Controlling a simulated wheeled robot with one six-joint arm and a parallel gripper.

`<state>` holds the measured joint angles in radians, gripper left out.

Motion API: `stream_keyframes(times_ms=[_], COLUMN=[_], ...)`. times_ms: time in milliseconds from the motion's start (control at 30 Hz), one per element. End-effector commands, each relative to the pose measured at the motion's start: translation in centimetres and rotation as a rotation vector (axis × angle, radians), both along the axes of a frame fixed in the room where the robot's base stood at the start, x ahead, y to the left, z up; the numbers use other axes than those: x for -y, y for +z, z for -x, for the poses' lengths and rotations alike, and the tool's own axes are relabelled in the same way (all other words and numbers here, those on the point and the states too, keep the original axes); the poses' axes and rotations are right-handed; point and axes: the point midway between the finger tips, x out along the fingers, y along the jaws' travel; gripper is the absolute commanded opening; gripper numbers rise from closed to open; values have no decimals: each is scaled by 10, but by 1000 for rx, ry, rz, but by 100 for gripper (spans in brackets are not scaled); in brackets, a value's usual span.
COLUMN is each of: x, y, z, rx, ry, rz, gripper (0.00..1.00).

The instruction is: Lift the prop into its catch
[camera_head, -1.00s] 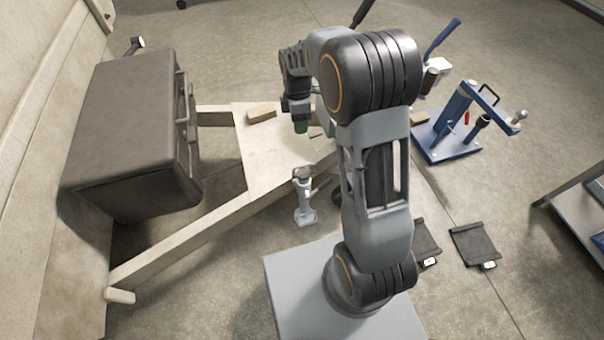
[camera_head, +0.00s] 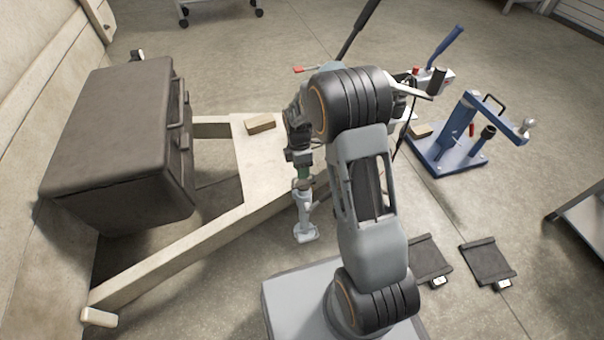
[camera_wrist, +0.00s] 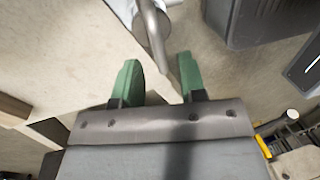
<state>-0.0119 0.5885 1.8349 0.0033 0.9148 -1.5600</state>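The prop seems to be the pale grey post (camera_head: 304,215) with a flat foot, standing nearly upright beside the trailer frame (camera_head: 210,232). My gripper (camera_head: 304,175) is just above and against its top in the head view; whether they touch is unclear. I cannot make out the catch.
A large dark box (camera_head: 115,140) sits on the frame at left. A wooden block (camera_head: 261,124) lies on the frame's plate. A blue stand (camera_head: 450,150) is at right. Two dark flat pads, one being the right pad (camera_head: 487,263), lie on the floor. My arm hides part of the frame.

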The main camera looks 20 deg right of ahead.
Motion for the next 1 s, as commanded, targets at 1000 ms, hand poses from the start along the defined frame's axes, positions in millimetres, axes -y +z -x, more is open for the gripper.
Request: stream_keyframes(times_ms=[1000], x=[0], y=[-12], z=[2], rx=[0], ry=[0], rz=[0], gripper=[0])
